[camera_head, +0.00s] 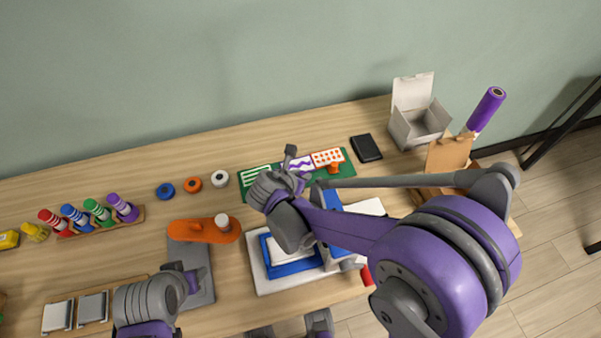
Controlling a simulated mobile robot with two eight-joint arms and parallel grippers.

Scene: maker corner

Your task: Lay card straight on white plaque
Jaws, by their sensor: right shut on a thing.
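My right gripper (292,167) reaches over the green mat (346,166) and is shut at the purple-patterned card (301,161), whose left part it hides. The picture is too small to show the grip itself or any gap under the card. A green-striped card (255,177) lies to its left and an orange-dotted card (326,157) to its right. A white slab (263,285) with a blue frame lies nearer me, partly behind my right arm. I cannot tell for sure which white piece is the plaque. My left gripper (190,279) is low over a grey plate; its fingers are unclear.
An orange tool (203,231), several tape rolls (192,183) and a rack of coloured markers (98,214) are at the left. A black notebook (366,148), an open white box (418,122) and a purple roll (487,108) are at the right. The back left tabletop is clear.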

